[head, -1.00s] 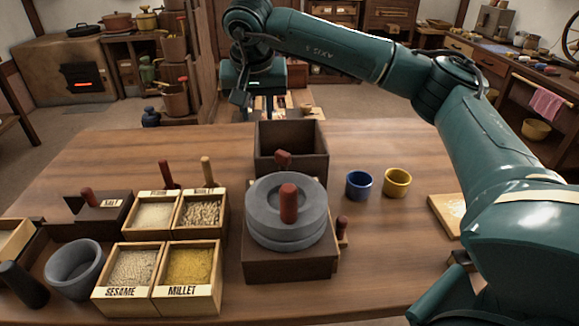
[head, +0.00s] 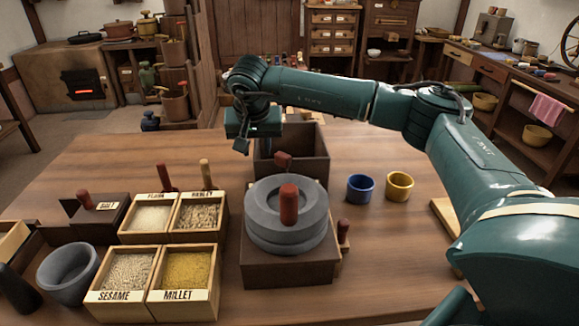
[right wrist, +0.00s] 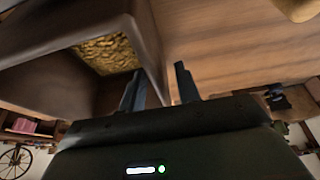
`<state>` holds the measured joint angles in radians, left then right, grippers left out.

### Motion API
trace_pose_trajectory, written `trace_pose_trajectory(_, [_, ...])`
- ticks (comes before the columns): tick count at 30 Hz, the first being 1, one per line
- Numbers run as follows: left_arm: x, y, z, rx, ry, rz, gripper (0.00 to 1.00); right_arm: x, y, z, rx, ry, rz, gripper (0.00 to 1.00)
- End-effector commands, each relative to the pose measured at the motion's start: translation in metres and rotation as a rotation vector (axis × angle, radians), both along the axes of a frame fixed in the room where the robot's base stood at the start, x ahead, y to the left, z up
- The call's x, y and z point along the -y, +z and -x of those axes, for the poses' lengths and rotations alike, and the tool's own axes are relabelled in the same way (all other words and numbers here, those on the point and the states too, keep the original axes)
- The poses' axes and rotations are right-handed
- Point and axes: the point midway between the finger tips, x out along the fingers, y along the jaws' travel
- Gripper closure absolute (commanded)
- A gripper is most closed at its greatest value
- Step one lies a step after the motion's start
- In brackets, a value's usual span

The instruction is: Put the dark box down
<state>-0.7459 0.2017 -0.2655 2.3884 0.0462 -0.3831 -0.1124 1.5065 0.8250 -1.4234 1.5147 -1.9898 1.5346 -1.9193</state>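The dark box (head: 306,163) is open-topped and stands level on the wooden table, just behind the stone quern (head: 287,225). My right gripper (head: 243,147) is at the box's left side near its far corner. In the right wrist view the two fingers (right wrist: 160,88) are apart, with the box's wall (right wrist: 150,45) between them. A gap shows between the wall and the right-hand finger. Yellow grain (right wrist: 104,54) lies inside the box; the quern hides most of its inside in the head view. My left gripper is out of view.
A blue cup (head: 360,188) and a yellow cup (head: 399,186) stand right of the box. Grain boxes, such as the millet box (head: 185,272), stand at the left with a grey mortar (head: 67,272). The table (head: 110,155) is clear at the back left.

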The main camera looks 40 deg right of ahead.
Motion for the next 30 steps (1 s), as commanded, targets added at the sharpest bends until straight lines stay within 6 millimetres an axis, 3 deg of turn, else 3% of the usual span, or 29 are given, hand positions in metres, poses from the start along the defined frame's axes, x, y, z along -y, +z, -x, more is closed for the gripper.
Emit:
trace_pose_trajectory(25, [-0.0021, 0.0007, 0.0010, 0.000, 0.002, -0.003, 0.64, -0.0001, -0.0044, 0.0004, 0.000, 0.000, 0.000, 0.67])
trace_pose_trajectory(30, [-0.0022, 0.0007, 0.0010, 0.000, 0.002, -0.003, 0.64, -0.0001, -0.0042, 0.0003, 0.000, 0.000, 0.000, 0.80])
